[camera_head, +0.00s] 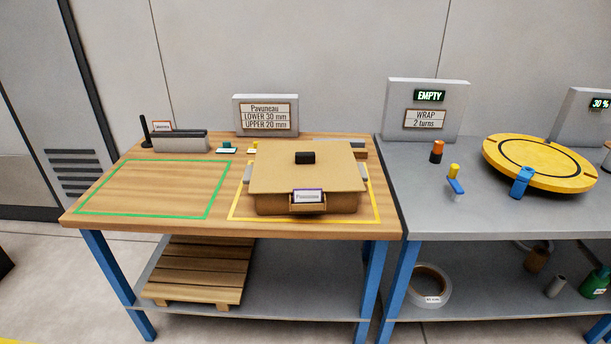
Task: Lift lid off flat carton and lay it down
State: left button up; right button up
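The flat carton (270,204) sits inside the yellow outlined area on the wooden table. The lid looks slightly skewed or tilted over the carton. A small holder with a label (307,197) is on the carton's front; its text is too small to read surely. A green outlined area (155,187) to the left is bare. Neither of my grippers is in view.
A sign (266,115) and a grey rack (180,142) stand at the table's back. Small green and yellow items lie behind the carton. On the grey table (430,210) at right are a yellow turntable (540,158) and an orange-black cylinder (437,152). A wooden pallet (200,272) lies below.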

aim_at(280, 167)
jog(key=z, duration=0.05)
jog(key=k, duration=0.95)
jog(key=u, duration=0.85)
jog(key=i, duration=1.05)
jog(key=z, duration=0.35)
jog(key=i, duration=0.9)
jog(key=z, duration=1)
